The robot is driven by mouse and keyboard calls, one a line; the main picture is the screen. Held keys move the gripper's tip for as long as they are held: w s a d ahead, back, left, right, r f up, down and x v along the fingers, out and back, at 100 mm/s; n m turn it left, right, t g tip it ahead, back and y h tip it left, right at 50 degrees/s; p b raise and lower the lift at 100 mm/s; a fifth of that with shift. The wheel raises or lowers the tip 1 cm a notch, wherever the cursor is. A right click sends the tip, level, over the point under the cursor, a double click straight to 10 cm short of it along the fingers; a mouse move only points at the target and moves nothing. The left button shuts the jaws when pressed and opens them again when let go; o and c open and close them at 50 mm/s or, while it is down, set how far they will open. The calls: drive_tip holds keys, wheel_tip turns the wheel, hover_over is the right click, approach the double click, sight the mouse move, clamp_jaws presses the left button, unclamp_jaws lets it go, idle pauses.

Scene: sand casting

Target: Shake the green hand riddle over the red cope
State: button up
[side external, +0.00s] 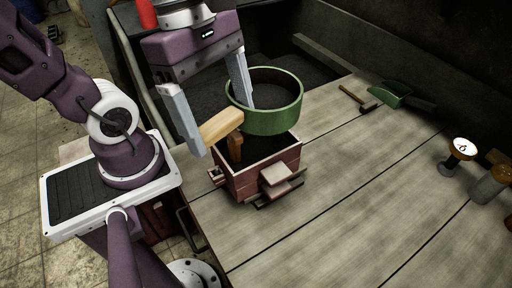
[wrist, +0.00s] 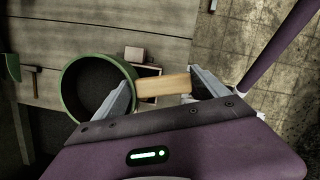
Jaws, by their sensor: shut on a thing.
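The green hand riddle (side external: 272,122) is a round green sieve with a pale wooden handle. It is above the red cope (side external: 236,185), an open box with dark contents on the bench, and hides part of its opening. My gripper (side external: 221,126) is shut on the riddle's handle, with a finger at each end of it. In the wrist view the riddle (wrist: 66,92) is left of my gripper (wrist: 163,85), and little of the cope shows behind the handle. Whether the riddle touches the cope is unclear.
A brown wooden peg (side external: 236,146) stands at the cope's left inside. A dark sand bin (side external: 300,75) lies behind. A hammer (side external: 357,99), green scoop (side external: 388,94) and two round-topped tools (side external: 461,152) are on the right. The bench front (side external: 330,220) is clear.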

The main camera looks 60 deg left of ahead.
drive_tip(key=shift+w, duration=0.75)
drive_tip(key=s+r, duration=0.5)
drive_tip(key=s, duration=0.1)
drive_tip(key=shift+s, duration=0.2)
idle(1.2)
idle(0.3)
